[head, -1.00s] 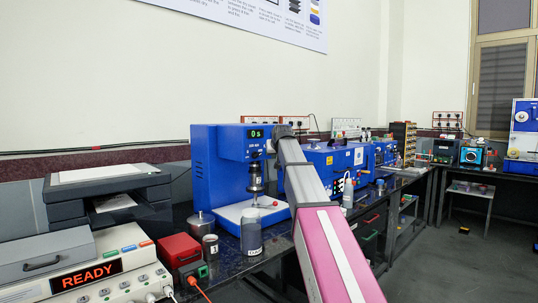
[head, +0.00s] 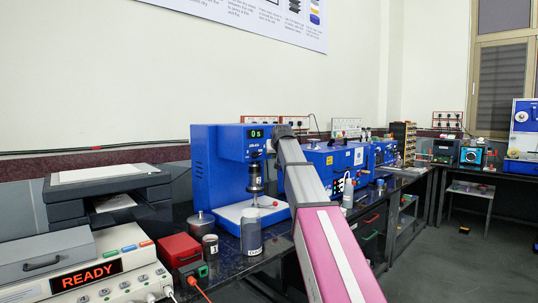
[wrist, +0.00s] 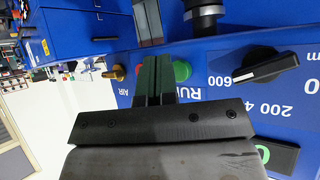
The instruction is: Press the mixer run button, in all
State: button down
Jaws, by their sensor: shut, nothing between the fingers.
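The mixer (head: 222,150) is a blue machine on the bench in the head view, with a green display (head: 256,133) reading 0 s. In the wrist view its blue panel carries a round green button (wrist: 183,71) beside the letters "RU", the rest of the word being covered. My gripper (wrist: 154,62) is shut and empty, its dark fingers right beside the green button and overlapping its left edge in the picture. A bit of red shows on the fingers' other side. I cannot tell whether the fingertips touch the button.
A black speed knob (wrist: 265,67) and a brass fitting (wrist: 117,73) near the word AIR flank the button. In the head view, a grey jar (head: 251,237), a small can (head: 210,245) and a red box (head: 180,251) stand in front of the mixer.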

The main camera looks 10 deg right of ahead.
jog(key=shift+w, duration=0.1)
jog(key=shift+w+a, duration=0.25)
jog(key=shift+w+a, duration=0.3)
jog(key=shift+w, duration=0.1)
dwell(1.0)
jog(key=shift+s, duration=0.1)
jog(key=shift+s+d, duration=0.5)
jog(key=shift+s, duration=0.15)
jog(key=shift+d, duration=0.1)
jog(key=shift+s+d, duration=0.7)
jog(key=shift+s, duration=0.3)
jog(key=shift+s+d, duration=0.7)
jog(key=shift+s, duration=0.3)
jog(key=shift+s, duration=0.1)
